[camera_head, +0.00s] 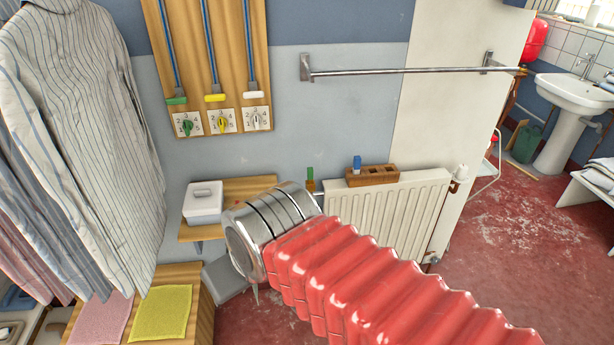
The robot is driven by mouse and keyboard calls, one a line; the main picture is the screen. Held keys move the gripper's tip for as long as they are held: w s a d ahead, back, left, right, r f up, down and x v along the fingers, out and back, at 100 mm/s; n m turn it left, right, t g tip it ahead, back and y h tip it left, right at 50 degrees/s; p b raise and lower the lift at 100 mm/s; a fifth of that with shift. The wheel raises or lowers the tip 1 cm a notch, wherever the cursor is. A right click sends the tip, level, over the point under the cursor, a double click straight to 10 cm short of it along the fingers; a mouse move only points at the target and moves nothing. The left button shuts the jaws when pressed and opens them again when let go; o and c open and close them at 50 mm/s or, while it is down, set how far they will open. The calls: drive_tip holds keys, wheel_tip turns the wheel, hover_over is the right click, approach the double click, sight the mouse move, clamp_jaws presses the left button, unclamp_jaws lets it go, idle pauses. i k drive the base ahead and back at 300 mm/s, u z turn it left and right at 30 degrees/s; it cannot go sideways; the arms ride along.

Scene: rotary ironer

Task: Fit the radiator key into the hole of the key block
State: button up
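The key block (378,177) is a brown wooden block with square holes, lying along the top left of the white radiator. A small blue-handled key (357,164) stands upright at the block's left part. A green-handled piece with a brass-coloured lower part (310,179) stands upright to the left of the radiator, apart from the block; I cannot tell which of these is the radiator key. My gripper (226,279) is mostly hidden beyond my metal wrist, below and left of the block. Its fingertips and anything between them cannot be made out.
The white radiator (395,215) is below a metal towel rail (405,71). A wooden shelf (240,190) holds a white lidded box (203,202). Striped shirts (95,110) hang at left above yellow (161,313) and pink cloths (101,320). Red floor (500,235) is open at right.

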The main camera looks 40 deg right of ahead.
sight(381, 174)
drive_tip(key=i, duration=0.85)
